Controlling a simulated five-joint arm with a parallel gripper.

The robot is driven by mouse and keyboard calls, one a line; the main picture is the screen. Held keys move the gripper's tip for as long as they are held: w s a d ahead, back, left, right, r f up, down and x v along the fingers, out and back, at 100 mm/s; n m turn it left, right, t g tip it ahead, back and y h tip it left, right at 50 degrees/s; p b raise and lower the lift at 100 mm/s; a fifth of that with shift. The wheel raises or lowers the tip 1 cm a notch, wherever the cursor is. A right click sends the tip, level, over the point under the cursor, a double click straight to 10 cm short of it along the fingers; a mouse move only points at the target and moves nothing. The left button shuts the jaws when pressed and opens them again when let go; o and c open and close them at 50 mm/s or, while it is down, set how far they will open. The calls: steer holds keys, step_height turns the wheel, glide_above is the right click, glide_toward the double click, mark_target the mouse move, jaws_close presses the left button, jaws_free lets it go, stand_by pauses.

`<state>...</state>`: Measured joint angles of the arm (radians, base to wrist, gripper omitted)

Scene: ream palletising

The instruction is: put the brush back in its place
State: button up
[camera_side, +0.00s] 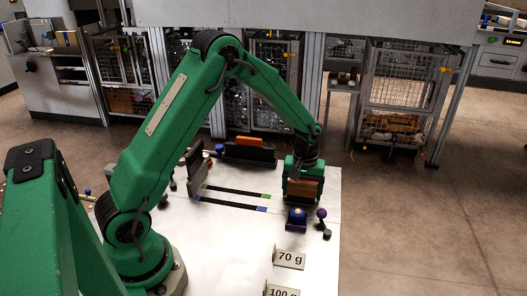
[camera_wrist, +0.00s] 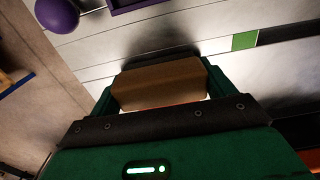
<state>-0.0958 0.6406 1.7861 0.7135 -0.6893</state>
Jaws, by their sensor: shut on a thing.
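My gripper (camera_side: 303,186) is at the right part of the white table, shut on the brush (camera_side: 304,188), a brown wooden block. In the wrist view the brush (camera_wrist: 160,84) sits between the two green fingers of my gripper (camera_wrist: 160,88), with a dark part beyond it that looks like bristles or shadow. The side view does not show clearly whether its underside touches the table. I cannot tell which spot is the brush's place.
Black strips with green and blue ends (camera_side: 234,192) lie left of my gripper. A dark holder with an orange top (camera_side: 248,143) stands behind. A purple ball on a stand (camera_side: 321,213) and a purple box (camera_side: 297,223) are in front. A "70 g" sign (camera_side: 289,259) stands nearer.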

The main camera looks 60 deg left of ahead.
mark_target(303, 184)
steer(key=shift+f, duration=0.15)
steer(key=o, duration=0.9)
step_height(303, 184, up, 12)
steer(key=shift+r, duration=0.15)
stand_by(0.8)
